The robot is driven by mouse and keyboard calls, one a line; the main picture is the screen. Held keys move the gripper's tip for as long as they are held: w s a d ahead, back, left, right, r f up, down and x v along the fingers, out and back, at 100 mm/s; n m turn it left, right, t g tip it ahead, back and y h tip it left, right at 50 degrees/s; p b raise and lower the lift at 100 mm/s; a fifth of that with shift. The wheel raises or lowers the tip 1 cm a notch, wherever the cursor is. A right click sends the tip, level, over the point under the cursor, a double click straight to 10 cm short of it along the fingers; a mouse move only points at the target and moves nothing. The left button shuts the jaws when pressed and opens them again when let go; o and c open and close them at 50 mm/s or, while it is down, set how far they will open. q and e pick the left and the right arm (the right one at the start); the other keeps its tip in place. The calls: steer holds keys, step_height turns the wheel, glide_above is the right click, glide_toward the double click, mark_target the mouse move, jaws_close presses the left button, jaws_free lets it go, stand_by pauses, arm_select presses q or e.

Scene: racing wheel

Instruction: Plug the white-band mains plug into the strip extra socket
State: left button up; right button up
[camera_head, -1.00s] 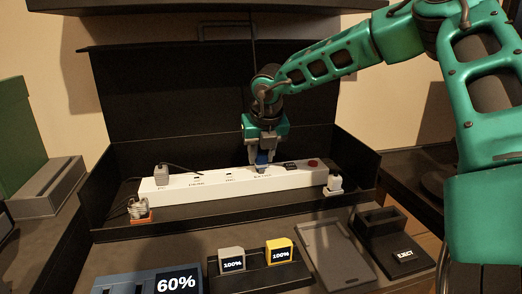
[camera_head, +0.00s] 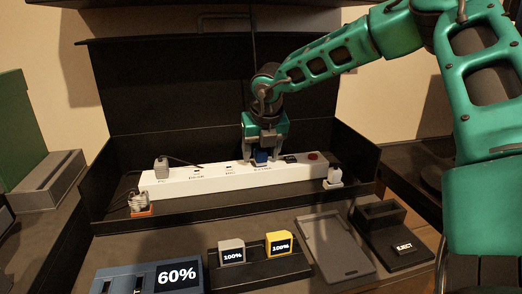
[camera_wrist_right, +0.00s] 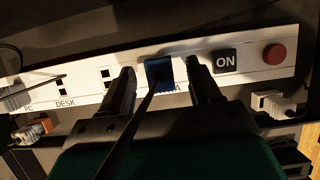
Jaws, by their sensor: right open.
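The white power strip (camera_head: 210,178) lies on the dark shelf, and its socket labels and ON switch also show in the right wrist view (camera_wrist_right: 80,88). A blue plug (camera_wrist_right: 158,75) sits at the socket whose label ends in "RA"; it also shows in the head view (camera_head: 260,157). I see no white band on it, and its prongs are hidden. My right gripper (camera_wrist_right: 158,85) is open, with a finger on each side of the blue plug and gaps visible. It also shows in the head view (camera_head: 260,150) over the strip. My left gripper is out of view.
A grey plug (camera_head: 161,166) stands at the strip's left end. A white plug (camera_head: 333,176) is beside its right end, and an orange-based plug (camera_head: 139,204) is at front left. A red button (camera_wrist_right: 274,54) is right of the ON switch (camera_wrist_right: 224,62). A black cable crosses the wrist view.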

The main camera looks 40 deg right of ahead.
arm_select(q)
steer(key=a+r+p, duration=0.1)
steer(key=p, duration=0.1)
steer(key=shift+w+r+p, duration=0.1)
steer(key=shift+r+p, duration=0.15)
steer(key=shift+p, duration=0.1)
arm_select(e)
steer(key=v, duration=1.3)
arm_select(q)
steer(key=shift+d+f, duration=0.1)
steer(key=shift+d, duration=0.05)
